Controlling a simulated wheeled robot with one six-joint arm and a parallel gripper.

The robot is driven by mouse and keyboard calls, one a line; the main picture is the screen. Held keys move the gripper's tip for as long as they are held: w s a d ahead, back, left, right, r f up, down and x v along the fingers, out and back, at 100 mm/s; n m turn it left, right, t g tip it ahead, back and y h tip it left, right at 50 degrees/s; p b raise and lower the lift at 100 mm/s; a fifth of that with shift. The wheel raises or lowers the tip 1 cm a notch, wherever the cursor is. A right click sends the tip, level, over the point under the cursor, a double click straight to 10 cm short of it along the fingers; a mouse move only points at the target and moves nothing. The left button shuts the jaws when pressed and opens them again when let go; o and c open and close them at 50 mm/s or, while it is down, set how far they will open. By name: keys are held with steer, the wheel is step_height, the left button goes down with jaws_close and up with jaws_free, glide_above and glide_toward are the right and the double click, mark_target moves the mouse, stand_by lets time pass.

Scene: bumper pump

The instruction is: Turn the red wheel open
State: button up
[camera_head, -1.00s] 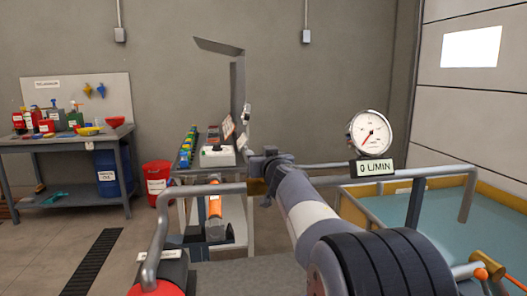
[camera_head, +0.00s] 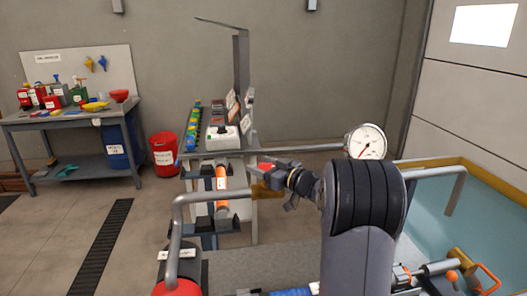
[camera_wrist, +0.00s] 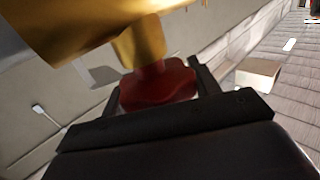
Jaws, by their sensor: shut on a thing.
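The red wheel (camera_wrist: 158,88) sits under a brass valve body (camera_wrist: 95,25) in the wrist view, on a short brass neck. My gripper (camera_wrist: 160,95) is shut on the wheel, with one dark finger on each side of its rim. In the head view a little of the red wheel (camera_head: 266,165) shows at the tip of my gripper (camera_head: 280,170), beside the brass valve (camera_head: 264,190) on the grey pipe. Most of the wheel is hidden there by my gripper.
A round gauge (camera_head: 366,142) stands behind my arm; its label is hidden. A grey pipe (camera_head: 205,195) bends down at left. A bench with coloured parts (camera_head: 221,137) stands behind. A water tank (camera_head: 480,220) is at right. A red bin (camera_head: 163,148) stands on open floor.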

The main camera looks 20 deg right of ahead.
mark_target(261, 167)
steer(key=n+g+y+p, duration=0.3)
steer(key=n+y+p, duration=0.1)
steer(key=y+p, duration=0.1)
steer(key=shift+s+a+r+g+p, duration=0.2)
steer(key=shift+g+p, duration=0.1)
steer(key=shift+g, duration=0.1)
steer(key=shift+s+a+f+n+g+y+p, duration=0.15)
steer(key=shift+n+g+y+p, duration=0.45)
steer(key=shift+n+g+y, duration=0.5)
steer(key=shift+s+a+f+n+g+y+p, duration=0.1)
steer(key=shift+n+g+y+p, duration=0.65)
steer(key=shift+g, duration=0.75)
steer(key=shift+n, duration=0.25)
steer(key=o, duration=1)
step_height(261, 167, up, 10)
steer(key=shift+b, duration=0.75)
